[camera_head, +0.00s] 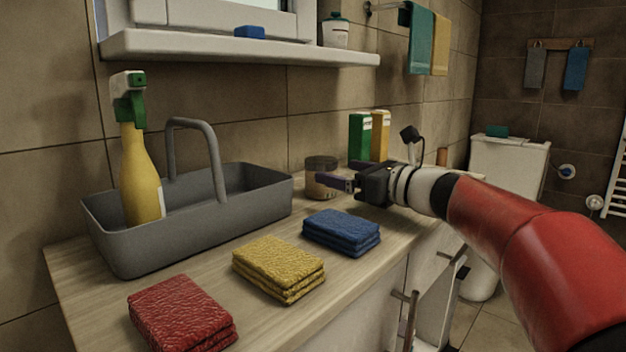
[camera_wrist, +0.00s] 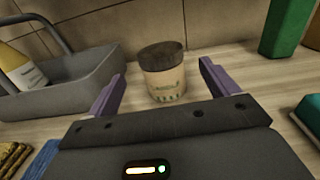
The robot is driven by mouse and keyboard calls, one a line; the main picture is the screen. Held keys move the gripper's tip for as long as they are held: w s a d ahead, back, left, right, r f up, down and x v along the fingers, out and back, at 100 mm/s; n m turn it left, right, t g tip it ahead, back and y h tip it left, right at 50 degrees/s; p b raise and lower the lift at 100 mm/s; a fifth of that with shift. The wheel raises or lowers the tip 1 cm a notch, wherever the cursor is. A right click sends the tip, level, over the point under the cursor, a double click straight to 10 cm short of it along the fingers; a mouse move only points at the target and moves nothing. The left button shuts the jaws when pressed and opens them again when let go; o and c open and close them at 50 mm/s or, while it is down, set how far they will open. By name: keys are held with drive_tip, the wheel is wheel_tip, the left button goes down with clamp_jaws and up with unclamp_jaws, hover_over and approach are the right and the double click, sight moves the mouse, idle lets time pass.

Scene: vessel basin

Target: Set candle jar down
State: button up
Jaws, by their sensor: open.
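The candle jar (camera_head: 321,178) has a dark lid and a tan label. It stands upright on the wooden counter (camera_head: 75,290), right of the grey caddy and near the back wall. In the wrist view the jar (camera_wrist: 163,75) stands on the counter just beyond and between my purple fingertips. My gripper (camera_head: 335,183) is open and in front of the jar at about its height. The wrist view shows the two fingers (camera_wrist: 157,80) spread apart with nothing held between them. Part of the jar's lower front is hidden by a finger in the head view.
A grey caddy (camera_head: 190,240) holds a yellow spray bottle (camera_head: 140,175). Folded blue (camera_head: 342,231), yellow (camera_head: 278,268) and red (camera_head: 181,315) cloths lie along the front. Green (camera_head: 360,137) and yellow (camera_head: 380,135) cartons stand behind my gripper. A shelf (camera_head: 240,47) overhangs the counter.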

sight(315, 166)
drive_tip(key=shift+w+a, duration=0.5)
drive_tip(key=shift+a, duration=0.05)
drive_tip(key=x, duration=0.6)
drive_tip(key=shift+w+a+f+p, duration=0.2)
drive_tip(key=shift+w+a+p, duration=0.05)
drive_tip(key=shift+a+p, duration=0.1)
drive_tip(key=c, duration=1.1)
drive_tip(key=shift+d, duration=0.1)
drive_tip(key=shift+c, duration=0.8)
drive_tip(key=shift+r, duration=0.15)
